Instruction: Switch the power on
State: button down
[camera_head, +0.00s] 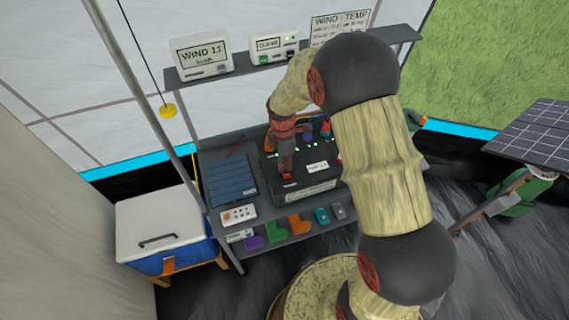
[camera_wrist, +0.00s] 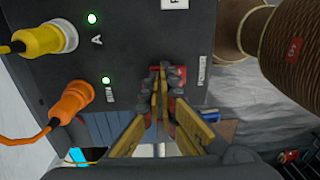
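A black power box (camera_head: 318,188) stands on the workbench. In the wrist view its dark panel (camera_wrist: 130,30) fills the upper part, with a red switch (camera_wrist: 181,74) beside a label reading POWER (camera_wrist: 201,71). My gripper (camera_wrist: 161,85) reaches to this switch, its fingertips close together and partly covering it. I see nothing held between them. I cannot tell whether they touch the switch or which way it is set. In the head view my gripper (camera_head: 286,168) points down at the near left of the box, with a bit of red just below it.
A yellow plug (camera_wrist: 48,38) and an orange plug (camera_wrist: 72,100) sit in the panel, each beside a lit green light. A blue panel (camera_head: 232,181) and a white socket strip (camera_head: 238,215) lie left of the box. A shelf (camera_head: 215,76) with displays hangs behind. A cooler (camera_head: 160,225) stands left.

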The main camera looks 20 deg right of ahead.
jog(key=shift+s+f, duration=0.3)
jog(key=shift+f, duration=0.05)
